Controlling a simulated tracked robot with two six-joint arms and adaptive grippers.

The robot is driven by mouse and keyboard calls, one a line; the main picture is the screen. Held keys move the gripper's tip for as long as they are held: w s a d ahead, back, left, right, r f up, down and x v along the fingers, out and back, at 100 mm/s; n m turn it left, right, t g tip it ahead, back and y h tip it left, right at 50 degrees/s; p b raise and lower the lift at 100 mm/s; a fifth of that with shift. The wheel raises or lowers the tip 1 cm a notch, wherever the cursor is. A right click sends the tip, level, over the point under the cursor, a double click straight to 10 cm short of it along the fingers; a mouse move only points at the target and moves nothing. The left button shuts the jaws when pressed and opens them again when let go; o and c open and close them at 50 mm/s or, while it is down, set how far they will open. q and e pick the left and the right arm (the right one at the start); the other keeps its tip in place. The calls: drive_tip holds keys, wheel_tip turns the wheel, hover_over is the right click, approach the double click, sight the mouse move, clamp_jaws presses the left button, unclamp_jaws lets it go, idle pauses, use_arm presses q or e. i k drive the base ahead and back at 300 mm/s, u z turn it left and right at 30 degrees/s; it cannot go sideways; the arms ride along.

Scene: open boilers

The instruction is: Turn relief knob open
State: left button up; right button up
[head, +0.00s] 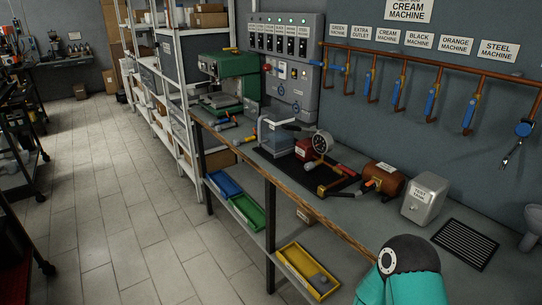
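I cannot single out the relief knob at this size. On the workbench (350,204), a red unit (304,150) with a round pressure gauge (322,142) and copper pipework (340,182) stands on a black mat. To its right lies a copper boiler cylinder (388,180) with an orange-tipped fitting at its left end. A teal and black link of my arm rises at the bottom right, in front of the bench edge. No fingers of either gripper show.
A steel tank box (425,198) and a black drain grille (465,244) lie to the right. A green machine (230,82) stands at the back. Blue-handled valves (433,102) hang from a copper wall pipe. Coloured trays sit on the lower shelf; the left floor is clear.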

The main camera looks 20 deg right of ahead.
sight(309, 166)
drive_tip(key=z, duration=0.05)
drive_tip(key=i, duration=1.1)
drive_tip(key=z, duration=0.55)
